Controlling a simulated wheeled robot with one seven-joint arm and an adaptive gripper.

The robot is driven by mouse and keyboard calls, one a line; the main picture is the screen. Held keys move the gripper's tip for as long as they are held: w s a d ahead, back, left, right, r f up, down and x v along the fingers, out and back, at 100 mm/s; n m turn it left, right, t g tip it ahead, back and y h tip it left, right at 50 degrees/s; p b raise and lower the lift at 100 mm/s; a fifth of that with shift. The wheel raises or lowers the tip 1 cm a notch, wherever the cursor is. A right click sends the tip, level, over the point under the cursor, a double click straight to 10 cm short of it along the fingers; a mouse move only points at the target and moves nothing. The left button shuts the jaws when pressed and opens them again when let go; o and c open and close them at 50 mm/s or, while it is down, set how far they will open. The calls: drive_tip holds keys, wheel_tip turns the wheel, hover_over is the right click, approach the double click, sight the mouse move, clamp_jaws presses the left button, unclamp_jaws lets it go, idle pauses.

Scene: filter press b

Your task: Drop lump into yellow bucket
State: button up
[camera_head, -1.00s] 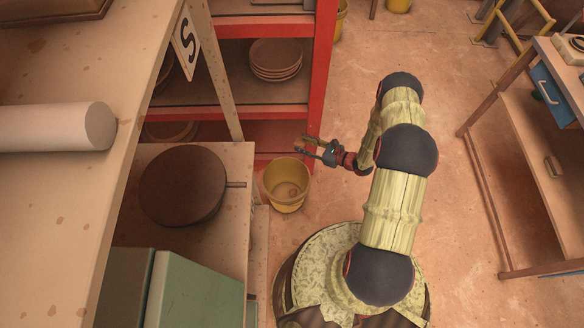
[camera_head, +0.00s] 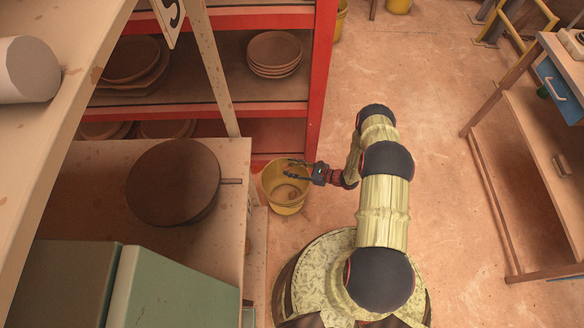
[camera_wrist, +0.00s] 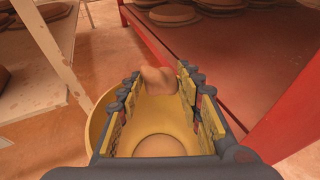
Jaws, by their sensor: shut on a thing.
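The yellow bucket (camera_head: 284,209) stands upright on the floor beside the red shelf. My gripper (camera_head: 293,170) reaches in from the right, and its fingers overlap the bucket's mouth in the head view. In the wrist view my gripper (camera_wrist: 162,92) is shut on the lump (camera_wrist: 157,80), a small brownish clay piece between the fingertips. The bucket (camera_wrist: 98,125) lies below the fingers there, with its rim showing at left and its round floor between them.
The red shelf (camera_head: 318,90) with stacked brown plates (camera_head: 274,52) rises just behind the bucket. A table with a round brown disc (camera_head: 173,182) stands to its left. A wooden workbench (camera_head: 545,130) is at the right. Open floor lies between.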

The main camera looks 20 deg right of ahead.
drive_tip(key=shift+f+b, duration=0.55)
drive_tip(key=shift+f, duration=0.65)
drive_tip(key=o, duration=1.3)
drive_tip(key=v, duration=1.2)
